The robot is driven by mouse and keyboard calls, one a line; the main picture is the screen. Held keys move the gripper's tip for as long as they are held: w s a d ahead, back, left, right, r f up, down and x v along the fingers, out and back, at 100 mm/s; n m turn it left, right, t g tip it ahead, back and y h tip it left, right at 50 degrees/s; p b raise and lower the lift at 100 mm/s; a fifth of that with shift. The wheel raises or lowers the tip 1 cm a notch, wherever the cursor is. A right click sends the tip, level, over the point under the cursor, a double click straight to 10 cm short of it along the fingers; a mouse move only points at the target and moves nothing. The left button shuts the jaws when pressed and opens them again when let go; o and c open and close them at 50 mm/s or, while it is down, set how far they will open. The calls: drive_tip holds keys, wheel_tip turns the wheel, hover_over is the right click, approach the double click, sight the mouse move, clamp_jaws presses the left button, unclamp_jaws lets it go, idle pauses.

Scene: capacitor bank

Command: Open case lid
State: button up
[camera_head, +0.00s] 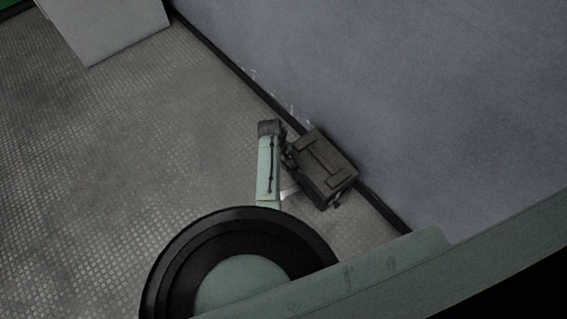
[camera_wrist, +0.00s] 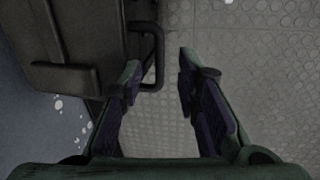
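The case (camera_head: 322,168) is a dark brown box on the floor against the wall. Its lid looks shut in the head view. The case also fills the upper left of the wrist view (camera_wrist: 75,40). A dark bar handle (camera_wrist: 158,62) sticks out from its side. My gripper (camera_wrist: 160,66) is open, with one finger on each side of the handle's outer bar in the picture. Nothing shows clamped between the fingers. I cannot tell whether a finger touches the handle or the case. In the head view my gripper is hard to make out beside the case's left side.
The grey-blue wall (camera_head: 400,90) with a dark skirting rises close behind the case. A pale grey cabinet or panel (camera_head: 105,25) stands at the upper left. The textured metal floor (camera_head: 120,130) is clear to the left of the case.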

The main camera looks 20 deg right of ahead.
drive_tip(key=shift+w+d+f, duration=0.1)
drive_tip(key=shift+d+f, duration=0.05)
drive_tip(key=shift+f, duration=0.6)
drive_tip(key=shift+w+d+f, duration=0.1)
drive_tip(key=shift+f, duration=0.6)
drive_tip(key=shift+c, duration=0.2)
clamp_jaws()
